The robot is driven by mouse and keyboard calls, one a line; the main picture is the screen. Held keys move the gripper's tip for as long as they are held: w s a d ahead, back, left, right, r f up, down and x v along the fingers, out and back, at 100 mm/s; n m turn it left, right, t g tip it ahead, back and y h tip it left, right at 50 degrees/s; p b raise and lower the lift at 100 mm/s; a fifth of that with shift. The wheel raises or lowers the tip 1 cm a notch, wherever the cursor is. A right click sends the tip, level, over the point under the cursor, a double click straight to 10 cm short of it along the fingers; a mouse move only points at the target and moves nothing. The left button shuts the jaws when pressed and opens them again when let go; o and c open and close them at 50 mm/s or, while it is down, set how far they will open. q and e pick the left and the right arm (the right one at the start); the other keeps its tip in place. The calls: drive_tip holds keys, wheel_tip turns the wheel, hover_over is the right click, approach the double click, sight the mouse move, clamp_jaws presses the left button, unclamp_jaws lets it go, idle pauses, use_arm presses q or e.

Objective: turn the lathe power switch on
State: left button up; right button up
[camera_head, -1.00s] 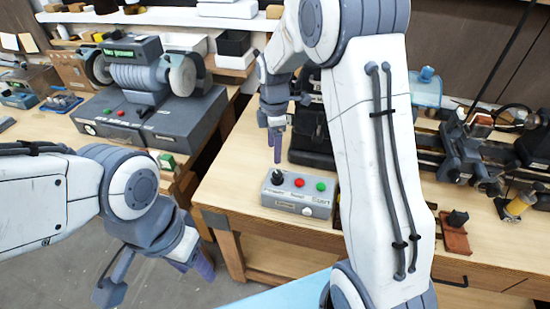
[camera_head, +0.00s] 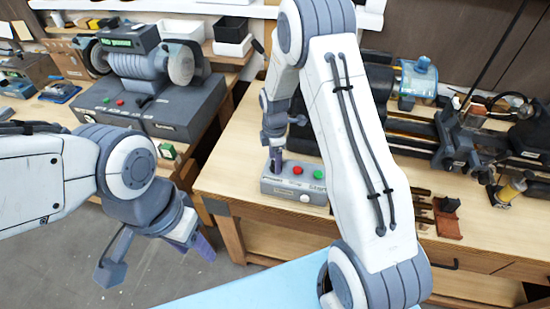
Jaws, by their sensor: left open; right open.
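The grey control box (camera_head: 308,196) sits near the front left of the wooden bench, with a red button (camera_head: 297,171) and a green button (camera_head: 318,174) on top. The black power switch at its left end is hidden behind my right gripper (camera_head: 276,166). That gripper points down right over the switch spot; whether it touches or surrounds the switch I cannot tell. The lathe (camera_head: 455,140) stretches along the bench behind and to the right, partly hidden by my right arm. My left gripper (camera_head: 158,260) is open and empty, over the floor left of the bench.
A bench grinder (camera_head: 145,75) on a grey base stands on the left table. A reddish-brown block with dark tools (camera_head: 447,218) and a yellow-and-black cylinder (camera_head: 511,190) lie on the bench at right. The bench front around the box is mostly clear.

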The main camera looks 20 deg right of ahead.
drive_tip(key=shift+c, duration=0.3)
clamp_jaws()
drive_tip(key=shift+m, duration=0.3)
drive_tip(key=m+b, duration=0.1)
drive_tip(key=m, duration=0.2)
drive_tip(key=shift+w+m, duration=0.15)
drive_tip(key=shift+m, duration=0.25)
drive_tip(key=m, duration=0.4)
drive_tip(key=shift+m+b, duration=0.3)
drive_tip(key=shift+b, duration=0.05)
drive_tip(key=m, duration=0.4)
drive_tip(key=shift+d+b, duration=0.1)
drive_tip(key=shift+b, duration=0.2)
drive_tip(key=shift+w+d+r+m, duration=0.1)
drive_tip(key=shift+m, duration=2.4)
